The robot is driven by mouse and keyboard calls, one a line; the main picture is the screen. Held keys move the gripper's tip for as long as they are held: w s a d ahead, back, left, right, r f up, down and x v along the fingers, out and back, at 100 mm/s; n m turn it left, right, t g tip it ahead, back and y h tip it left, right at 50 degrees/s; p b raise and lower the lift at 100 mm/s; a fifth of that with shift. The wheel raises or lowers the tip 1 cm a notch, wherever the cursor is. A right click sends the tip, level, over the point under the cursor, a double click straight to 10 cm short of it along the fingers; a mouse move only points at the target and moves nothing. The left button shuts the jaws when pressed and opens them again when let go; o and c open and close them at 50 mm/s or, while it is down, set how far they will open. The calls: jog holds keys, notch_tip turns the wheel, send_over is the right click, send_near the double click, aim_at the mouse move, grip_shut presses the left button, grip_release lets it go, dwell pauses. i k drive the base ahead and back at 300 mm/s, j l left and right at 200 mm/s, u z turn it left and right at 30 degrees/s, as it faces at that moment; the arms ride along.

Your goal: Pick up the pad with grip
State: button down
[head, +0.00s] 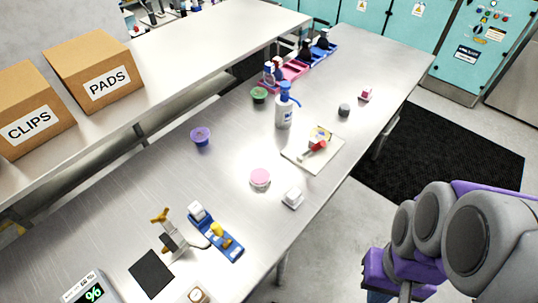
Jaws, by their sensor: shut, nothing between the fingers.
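Several small pieces on the steel bench could be the pad with grip; I cannot tell which one it is. A white block with a raised top (292,197) sits near the front edge. A pink block (365,94) and a dark round piece (344,110) sit farther back at the right. A pale piece with a brown top (198,295) is partly cut off at the bottom edge. My gripper (405,291) is low at the right, in front of the bench and away from these pieces. It is shut and empty, and partly cut off by the frame.
A white board (295,155) with a red-topped item, a pump bottle (284,110), a pink disc (260,177) and a purple cup (201,137) stand mid-bench. A blue holder (232,252), a clamp stand and a black square (151,272) are nearer. Boxes labelled PADS (75,95) and CLIPS (50,100) sit on the shelf.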

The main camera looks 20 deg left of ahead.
aim_at(365, 95)
jog(key=i+l+u, duration=0.15)
jog(key=i+l, duration=0.35)
jog(key=i+l+u, duration=0.15)
jog(key=i+l, duration=0.35)
jog(key=l, duration=0.15)
jog(key=i+l+u, duration=0.15)
jog(key=i+l, duration=0.35)
jog(key=l, duration=0.15)
